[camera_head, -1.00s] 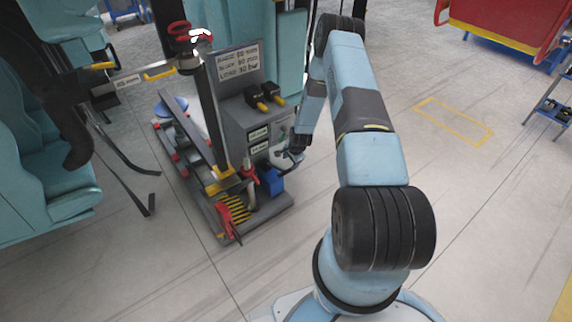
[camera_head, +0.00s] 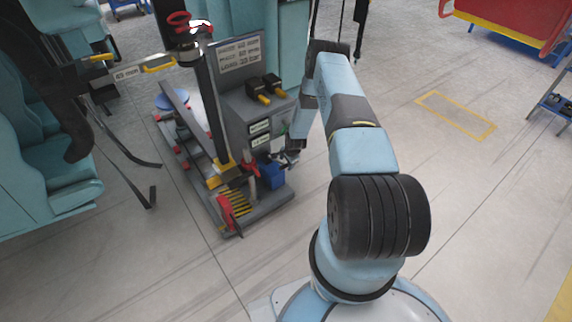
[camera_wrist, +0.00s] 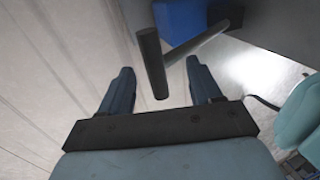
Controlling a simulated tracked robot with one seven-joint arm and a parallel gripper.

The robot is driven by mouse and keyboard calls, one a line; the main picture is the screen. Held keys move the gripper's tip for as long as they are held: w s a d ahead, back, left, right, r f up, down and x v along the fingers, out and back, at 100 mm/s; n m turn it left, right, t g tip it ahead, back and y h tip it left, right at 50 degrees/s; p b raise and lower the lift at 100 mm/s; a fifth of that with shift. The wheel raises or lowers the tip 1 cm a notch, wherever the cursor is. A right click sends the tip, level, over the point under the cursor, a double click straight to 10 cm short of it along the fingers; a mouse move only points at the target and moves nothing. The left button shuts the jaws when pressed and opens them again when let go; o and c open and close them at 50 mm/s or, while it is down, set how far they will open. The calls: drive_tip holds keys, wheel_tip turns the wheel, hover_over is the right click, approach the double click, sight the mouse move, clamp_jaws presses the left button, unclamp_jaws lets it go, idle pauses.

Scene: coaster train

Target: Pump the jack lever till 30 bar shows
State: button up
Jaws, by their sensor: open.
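The jack is a small blue pump block (camera_head: 271,173) on the front right of the grey machine's base. The blue block also shows at the top of the wrist view (camera_wrist: 188,18). A grey rod runs from beside it to a dark round lever grip (camera_wrist: 152,62). My gripper (camera_wrist: 160,68) is open, and the grip appears between its two fingers in that view, with gaps on both sides. Whether the grip lies at fingertip depth is unclear. In the head view my gripper (camera_head: 291,154) is small and dark beside the pump. I cannot read any pressure value.
The machine carries a lettered sign (camera_head: 239,54), two black switches with yellow ends (camera_head: 266,88) and two small displays (camera_head: 260,134), too small to read. A red-handled post (camera_head: 208,95) stands at its left. Teal seats (camera_head: 50,150) are at left.

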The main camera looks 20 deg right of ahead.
drive_tip(key=shift+x, duration=1)
drive_tip(key=shift+s, duration=0.1)
clamp_jaws()
